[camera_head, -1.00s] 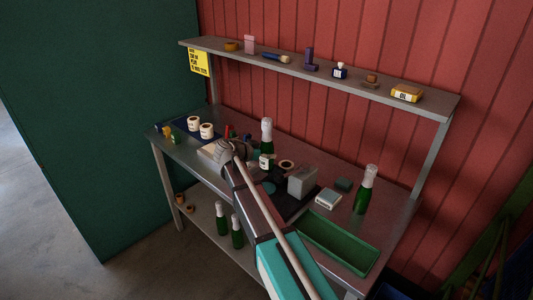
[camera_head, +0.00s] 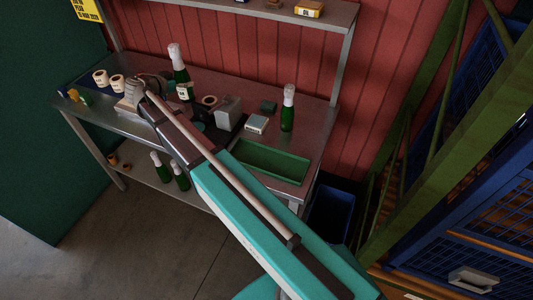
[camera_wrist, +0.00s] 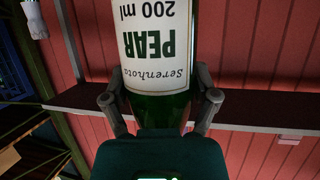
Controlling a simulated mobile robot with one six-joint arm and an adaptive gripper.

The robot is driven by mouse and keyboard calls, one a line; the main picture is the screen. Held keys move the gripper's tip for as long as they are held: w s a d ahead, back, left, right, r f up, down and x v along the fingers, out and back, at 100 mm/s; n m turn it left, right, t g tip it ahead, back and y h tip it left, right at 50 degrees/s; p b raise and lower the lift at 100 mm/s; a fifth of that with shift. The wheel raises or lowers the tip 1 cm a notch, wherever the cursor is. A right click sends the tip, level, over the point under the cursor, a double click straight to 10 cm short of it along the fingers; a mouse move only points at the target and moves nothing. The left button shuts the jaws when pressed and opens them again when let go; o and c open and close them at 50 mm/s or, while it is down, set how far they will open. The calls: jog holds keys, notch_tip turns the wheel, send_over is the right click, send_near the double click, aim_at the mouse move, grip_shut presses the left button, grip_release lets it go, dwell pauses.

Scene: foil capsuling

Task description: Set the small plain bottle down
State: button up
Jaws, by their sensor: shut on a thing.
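A green glass bottle with a white label reading PEAR, 200 ml (camera_wrist: 160,50) fills the middle of the wrist view, its print upside down there. My gripper (camera_wrist: 160,98) is shut on it, with one finger on each side just at the label's edge. The bottle's neck and base are out of sight in that view. In the head view, a green bottle with a white top and a white label (camera_head: 182,80) stands upright beside the end of my arm and looks like the held one. Whether its base touches the bench cannot be told.
Another green bottle (camera_head: 288,112) stands at the bench's right, near a green tray (camera_head: 262,162) and a grey block (camera_head: 228,114). White rolls (camera_head: 101,78) sit at the left. Two bottles (camera_head: 169,172) stand on the lower shelf. An upper shelf (camera_head: 270,11) runs along the wall.

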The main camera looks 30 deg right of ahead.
aim_at(175, 72)
jog(key=shift+r+p, duration=1.65)
jog(key=shift+r, duration=0.55)
jog(key=shift+s, duration=0.1)
